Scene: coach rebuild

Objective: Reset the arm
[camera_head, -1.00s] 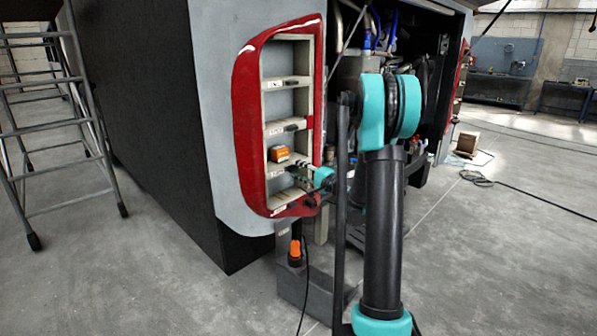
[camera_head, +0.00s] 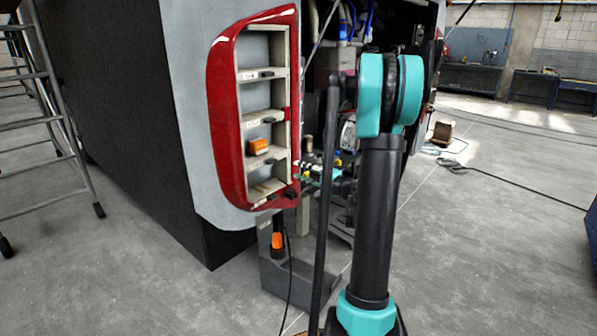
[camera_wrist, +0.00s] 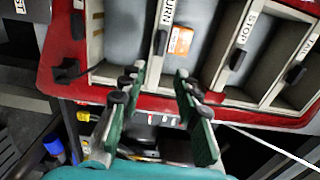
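My gripper (camera_wrist: 154,92) is open, with two green fingers spread apart and nothing between them. In the wrist view its fingertips lie at the lower edge of the red-framed light panel (camera_wrist: 135,98), apart from the orange lamp. In the head view my gripper (camera_head: 318,172) is small and partly hidden, just right of the panel (camera_head: 228,150). My arm (camera_head: 380,210) stands upright in front of the vehicle. The orange lamp (camera_head: 259,146) sits in one panel compartment; it also shows in the wrist view (camera_wrist: 180,41).
The open engine bay with pipes and cables lies behind my arm. A grey stand (camera_head: 288,278) with an orange-topped item (camera_head: 277,240) is below the panel. A ladder (camera_head: 50,130) stands at the left. Floor at the right is mostly clear, with a cable (camera_head: 500,178) on it.

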